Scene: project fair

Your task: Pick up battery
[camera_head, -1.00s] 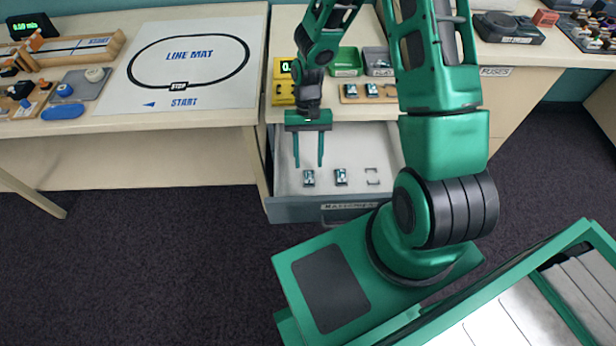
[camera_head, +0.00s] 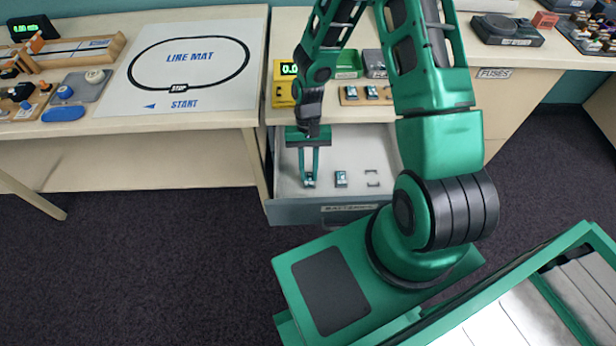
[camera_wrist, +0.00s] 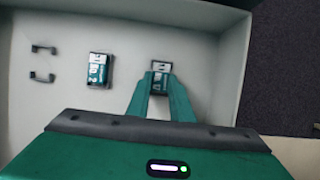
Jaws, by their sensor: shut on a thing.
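The open batteries drawer (camera_head: 292,211) holds two small teal-and-white batteries. My gripper (camera_head: 309,178) reaches down into it and is shut on the left battery (camera_head: 309,184). In the wrist view, my gripper's green fingers (camera_wrist: 160,90) close on the sides of that battery (camera_wrist: 160,67), which sits at its holder on the drawer floor. I cannot tell if it is lifted. The second battery (camera_head: 341,179) lies to the right in the head view; it also shows in the wrist view (camera_wrist: 98,69), apart from my fingers.
An empty holder (camera_head: 372,178) is in the drawer's right part. The drawer walls surround my fingers. The line mat (camera_head: 185,62) lies on the left table.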

